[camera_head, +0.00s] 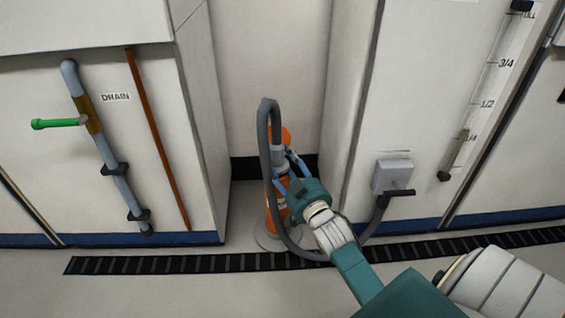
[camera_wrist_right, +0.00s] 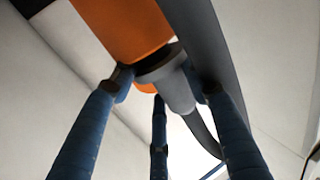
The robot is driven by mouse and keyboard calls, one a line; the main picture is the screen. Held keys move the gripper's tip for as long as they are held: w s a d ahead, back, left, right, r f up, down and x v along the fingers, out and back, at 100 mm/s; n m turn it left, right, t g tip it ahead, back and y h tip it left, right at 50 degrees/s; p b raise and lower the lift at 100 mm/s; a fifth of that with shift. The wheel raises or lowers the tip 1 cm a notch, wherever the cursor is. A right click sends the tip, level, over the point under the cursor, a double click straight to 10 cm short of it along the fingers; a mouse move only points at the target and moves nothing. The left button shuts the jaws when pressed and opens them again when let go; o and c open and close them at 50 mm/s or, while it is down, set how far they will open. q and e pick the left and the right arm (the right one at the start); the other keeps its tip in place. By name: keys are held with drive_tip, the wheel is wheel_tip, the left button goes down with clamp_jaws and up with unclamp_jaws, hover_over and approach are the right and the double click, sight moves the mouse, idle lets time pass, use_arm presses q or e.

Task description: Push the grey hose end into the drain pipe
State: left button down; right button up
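The grey hose end (camera_head: 278,153) hangs at the upper part of an orange post (camera_head: 272,218) in the niche. In the right wrist view the grey hose end (camera_wrist_right: 178,92) shows below a dark collar and an orange cylinder. My right gripper (camera_head: 287,172) has its blue fingers spread to either side of the hose end. In the wrist view the right gripper (camera_wrist_right: 160,88) shows a gap between its left finger and the hose end. The drain pipe (camera_head: 107,155) runs down the left wall, beside the DRAIN label. My left gripper is not in view.
The grey hose (camera_head: 264,140) loops over and down to a wall outlet (camera_head: 391,176) on the right. A green valve handle (camera_head: 57,123) sticks out left from the drain pipe. A brown strip (camera_head: 155,130) stands beside it. A dark floor grate (camera_head: 170,264) runs in front.

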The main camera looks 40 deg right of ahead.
drive_tip(key=o, duration=0.5)
drive_tip(key=shift+f+g, duration=0.3)
drive_tip(key=shift+f, duration=0.3)
drive_tip(key=shift+c, duration=0.2)
drive_tip(key=shift+f, duration=0.15)
drive_tip(key=shift+s+a, duration=0.1)
drive_tip(key=shift+s, duration=0.15)
drive_tip(key=s+a+r, duration=0.1)
drive_tip(key=s+a, duration=0.1)
drive_tip(key=s, duration=0.9)
drive_tip(key=shift+s, duration=0.15)
